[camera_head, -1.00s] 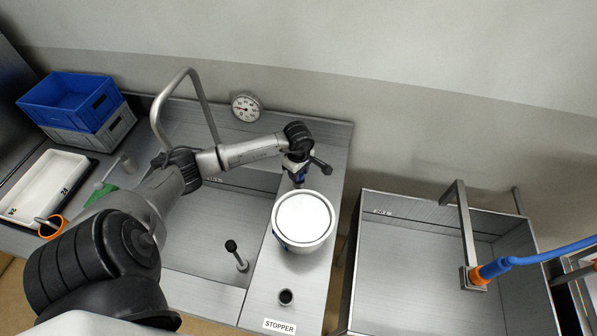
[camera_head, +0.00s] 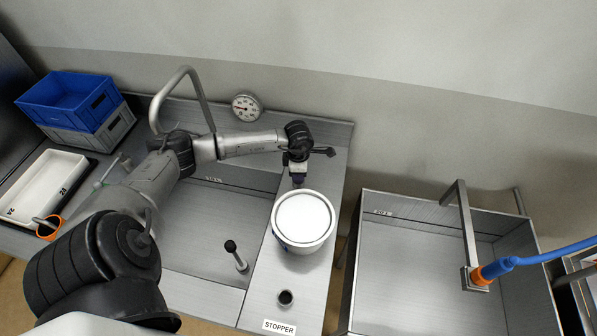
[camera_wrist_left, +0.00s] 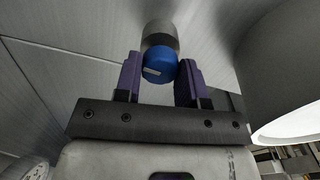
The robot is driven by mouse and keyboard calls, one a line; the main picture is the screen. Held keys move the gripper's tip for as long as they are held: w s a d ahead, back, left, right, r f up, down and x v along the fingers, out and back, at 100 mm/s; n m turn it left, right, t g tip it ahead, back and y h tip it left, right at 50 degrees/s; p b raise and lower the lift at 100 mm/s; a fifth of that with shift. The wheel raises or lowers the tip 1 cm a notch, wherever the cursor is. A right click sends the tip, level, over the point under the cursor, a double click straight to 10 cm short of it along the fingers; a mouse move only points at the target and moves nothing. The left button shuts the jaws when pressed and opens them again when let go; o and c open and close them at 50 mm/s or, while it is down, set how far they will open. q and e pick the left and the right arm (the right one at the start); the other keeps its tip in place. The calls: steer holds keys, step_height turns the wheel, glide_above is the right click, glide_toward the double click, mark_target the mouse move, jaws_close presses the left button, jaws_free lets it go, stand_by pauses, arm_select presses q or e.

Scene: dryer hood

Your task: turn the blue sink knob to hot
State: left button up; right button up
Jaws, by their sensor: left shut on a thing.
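The blue knob (camera_wrist_left: 159,65) has a small pale mark on its face and sits on a grey cylindrical stem in the left wrist view. My left gripper (camera_wrist_left: 160,78) has its two purple fingers on either side of the knob and is shut on it. In the head view my left gripper (camera_head: 298,179) points down at the steel counter just behind the white round container (camera_head: 304,216); the knob is hidden there by the gripper. My right gripper is not in view.
A steel sink basin (camera_head: 205,255) with a black-topped lever (camera_head: 231,247) lies left of the container. A curved faucet (camera_head: 157,112) and a dial gauge (camera_head: 246,107) stand behind. Blue crate (camera_head: 60,108) is at left; a second basin (camera_head: 400,275) is at right.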

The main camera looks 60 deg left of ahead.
arm_select(q)
steer(key=shift+n, duration=0.7)
steer(key=o, duration=0.9)
steer(key=shift+o, duration=0.2)
steer(key=shift+r, duration=0.25)
step_height(320, 180, up, 13)
steer(key=shift+r+b, duration=0.15)
steer(key=shift+b, duration=0.2)
